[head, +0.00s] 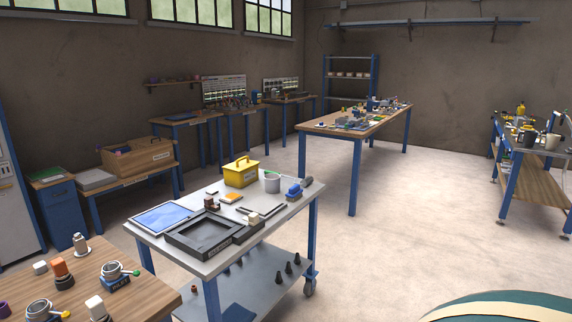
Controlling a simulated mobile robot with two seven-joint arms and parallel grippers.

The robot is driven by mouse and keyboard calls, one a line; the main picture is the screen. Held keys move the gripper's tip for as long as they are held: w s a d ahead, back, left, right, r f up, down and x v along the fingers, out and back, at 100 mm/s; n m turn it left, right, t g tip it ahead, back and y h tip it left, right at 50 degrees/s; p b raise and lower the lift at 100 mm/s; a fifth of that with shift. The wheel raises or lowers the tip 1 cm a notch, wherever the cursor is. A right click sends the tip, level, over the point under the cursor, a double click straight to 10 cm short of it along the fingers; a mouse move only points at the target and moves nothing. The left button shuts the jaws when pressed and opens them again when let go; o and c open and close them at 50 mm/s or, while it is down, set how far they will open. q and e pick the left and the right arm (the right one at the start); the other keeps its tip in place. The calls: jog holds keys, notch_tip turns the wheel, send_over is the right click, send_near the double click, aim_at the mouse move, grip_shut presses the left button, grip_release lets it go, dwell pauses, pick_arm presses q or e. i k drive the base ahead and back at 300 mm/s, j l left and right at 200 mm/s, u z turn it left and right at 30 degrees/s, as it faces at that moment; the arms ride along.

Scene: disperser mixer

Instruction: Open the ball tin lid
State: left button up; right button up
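I cannot pick out the ball tin or its lid for certain at this distance. A small round metal-rimmed piece on a dark blue block (115,273), with a green knob at its side, stands on the wooden table at the lower left. A similar round piece with a yellow knob (40,311) stands nearer on the same table. A grey cup (271,182) with something green at its top stands on the cart. Neither of my grippers is in view.
The metal cart (215,262) also bears a yellow handled box (241,172) and a black tray (203,233). A long workbench (340,131) and a right-hand bench (541,178) stand beyond. A green-and-cream rounded thing (505,308) fills the bottom right corner. Open floor lies between.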

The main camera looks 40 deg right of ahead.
aim_at(241, 163)
jog(key=z, duration=1.15)
jog(key=i+z, duration=0.15)
jog(key=i, duration=0.15)
jog(key=i+l+z, duration=0.1)
jog(key=i+z, duration=0.65)
jog(key=i+j+z, duration=0.15)
jog(key=i+z, duration=0.2)
jog(key=i, duration=0.7)
jog(key=i+l+u, duration=0.15)
jog(key=i, duration=0.35)
jog(key=i+l, duration=0.1)
jog(key=i, duration=0.45)
jog(key=i+l+u, duration=0.1)
jog(key=i+u, duration=0.2)
jog(key=u, duration=0.2)
jog(key=i+l+u, duration=0.2)
jog(key=u, duration=0.3)
jog(key=i+l+u, duration=0.3)
jog(key=u, duration=0.15)
jog(key=i+l+u, duration=0.15)
jog(key=l+u, duration=0.35)
jog(key=i+l+u, duration=0.1)
jog(key=l+u, duration=0.25)
jog(key=u, duration=0.15)
